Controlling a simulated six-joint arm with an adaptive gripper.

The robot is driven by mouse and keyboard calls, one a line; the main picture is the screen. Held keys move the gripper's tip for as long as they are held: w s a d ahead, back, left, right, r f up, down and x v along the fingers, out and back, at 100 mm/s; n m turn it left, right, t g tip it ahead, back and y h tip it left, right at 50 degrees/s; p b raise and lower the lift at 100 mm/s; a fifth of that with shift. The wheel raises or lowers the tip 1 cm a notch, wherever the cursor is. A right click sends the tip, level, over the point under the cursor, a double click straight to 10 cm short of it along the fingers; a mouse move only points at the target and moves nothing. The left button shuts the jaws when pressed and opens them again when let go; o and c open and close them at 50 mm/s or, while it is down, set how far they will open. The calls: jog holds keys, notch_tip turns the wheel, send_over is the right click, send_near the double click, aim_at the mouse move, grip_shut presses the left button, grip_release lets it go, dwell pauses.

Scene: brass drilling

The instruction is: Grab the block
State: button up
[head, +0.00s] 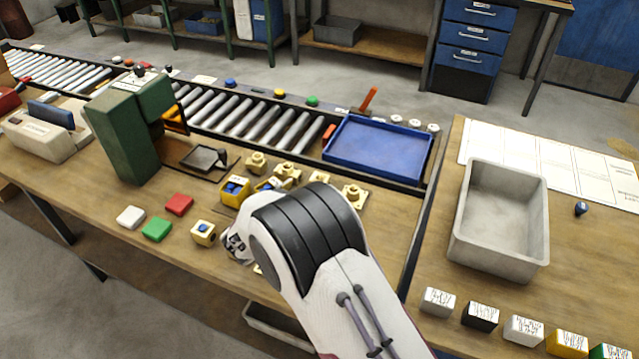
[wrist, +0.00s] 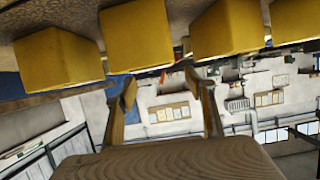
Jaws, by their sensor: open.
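The task's block could be one of several. In the head view, a small yellow block with a blue top (head: 203,232) sits on the bench left of my gripper (head: 237,246). A larger yellow block with blue on it (head: 235,190) stands behind it. My arm hides most of the gripper there. In the wrist view, plain yellow blocks, one at the left (wrist: 57,60) and one near the middle (wrist: 144,33), line the top of the picture. My gripper's fingers (wrist: 160,85) are spread and empty below them, apart from the blocks. I cannot match these blocks to those in the head view.
A red block (head: 179,204), green block (head: 157,229) and white block (head: 131,217) lie to the left. Brass fittings (head: 287,172) and the green drill press (head: 125,135) stand behind. A blue tray (head: 341,163) and a grey bin (head: 461,235) are to the right.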

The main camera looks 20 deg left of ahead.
jog(key=shift+w, duration=0.15)
jog(key=shift+x, duration=1.2)
jog(key=shift+w, duration=0.1)
jog(key=shift+w+d+f, duration=0.25)
jog(key=shift+w+f, duration=0.05)
jog(key=shift+w, duration=0.4)
jog(key=shift+w+d+f, duration=0.2)
jog(key=shift+w+f, duration=0.05)
jog(key=shift+w, duration=0.45)
jog(key=shift+x, duration=1)
grip_shut()
jog(key=shift+a+r, duration=0.1)
